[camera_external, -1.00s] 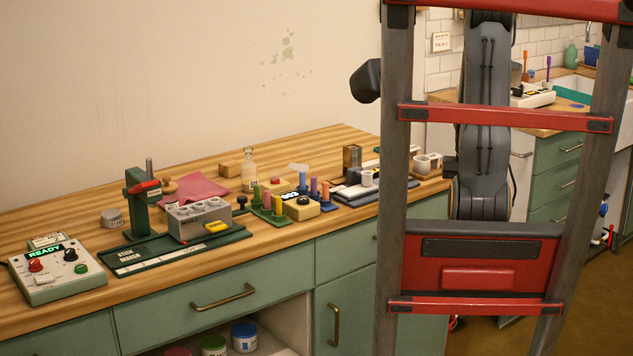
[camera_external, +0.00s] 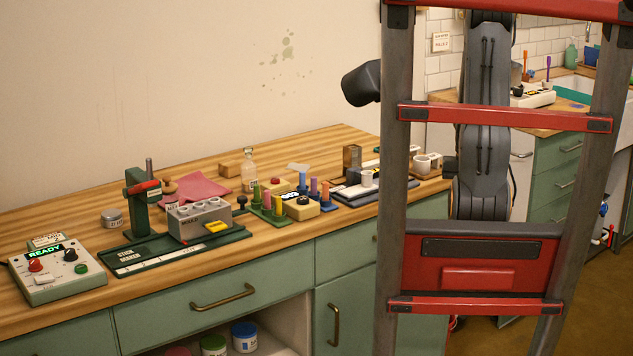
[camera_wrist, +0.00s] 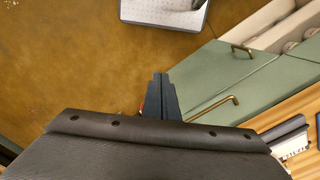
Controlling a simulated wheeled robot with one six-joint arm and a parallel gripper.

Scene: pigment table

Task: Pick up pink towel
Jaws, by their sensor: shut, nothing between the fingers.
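The pink towel (camera_external: 194,188) lies flat on the wooden worktop in the external view, behind the grey block with round wells and right of the green stand. My gripper (camera_wrist: 161,76) shows in the wrist view with its dark fingers together and nothing between them. It points over the brown floor and the green cabinet fronts, away from the towel. The towel does not show in the wrist view.
The green stand (camera_external: 139,200) and grey well block (camera_external: 199,220) stand in front of the towel. A glass bottle (camera_external: 249,172) and colored pegs stand to its right. A control box (camera_external: 57,272) reading READY is at the left. The worktop's back left is clear.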

